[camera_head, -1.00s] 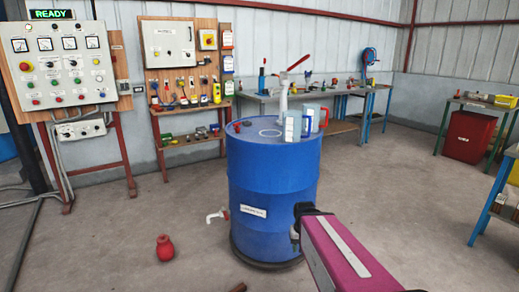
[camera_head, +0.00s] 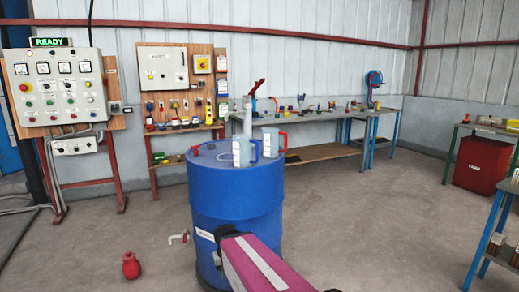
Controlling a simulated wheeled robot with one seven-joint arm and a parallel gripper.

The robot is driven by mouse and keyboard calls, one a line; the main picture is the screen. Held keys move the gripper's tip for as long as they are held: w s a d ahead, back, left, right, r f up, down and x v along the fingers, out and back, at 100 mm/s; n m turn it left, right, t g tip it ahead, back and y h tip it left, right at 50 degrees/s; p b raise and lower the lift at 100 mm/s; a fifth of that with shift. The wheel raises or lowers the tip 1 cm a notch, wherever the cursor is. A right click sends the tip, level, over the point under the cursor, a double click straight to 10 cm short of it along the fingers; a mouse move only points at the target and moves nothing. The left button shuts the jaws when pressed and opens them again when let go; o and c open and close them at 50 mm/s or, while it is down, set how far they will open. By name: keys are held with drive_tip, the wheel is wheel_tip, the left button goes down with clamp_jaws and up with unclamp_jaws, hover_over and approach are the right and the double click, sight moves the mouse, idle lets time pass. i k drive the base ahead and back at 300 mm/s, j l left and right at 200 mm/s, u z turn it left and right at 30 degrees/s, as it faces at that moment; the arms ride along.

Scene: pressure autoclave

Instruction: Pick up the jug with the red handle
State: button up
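The jug with the red handle (camera_head: 270,143) stands upright on the top of a blue drum (camera_head: 236,198), its red handle facing right. A second clear jug with a blue handle (camera_head: 241,152) stands close to its left and nearer me. My magenta arm reaches in from the bottom, in front of the drum. The dark end of my arm, where my gripper (camera_head: 227,232) is, shows against the drum's lower side, below and left of the jugs. The fingers cannot be made out.
A white pump post with a red lever (camera_head: 258,87) rises from the drum behind the jugs. A red bulb-shaped object (camera_head: 131,265) lies on the floor at left. A workbench (camera_head: 320,117) stands behind, a blue-legged table (camera_head: 497,225) at right. Floor right of the drum is open.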

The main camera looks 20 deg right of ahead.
sight(270, 136)
drive_tip(key=l+u, duration=0.3)
drive_tip(key=l, duration=0.6)
drive_tip(key=l+u, duration=0.3)
drive_tip(key=l, duration=0.6)
drive_tip(key=l+u, duration=0.3)
drive_tip(key=l, duration=0.6)
drive_tip(key=l+u, duration=0.2)
drive_tip(key=l, duration=1.4)
drive_tip(key=k+l+u, duration=0.15)
drive_tip(key=l, duration=1.4)
drive_tip(key=i, duration=0.1)
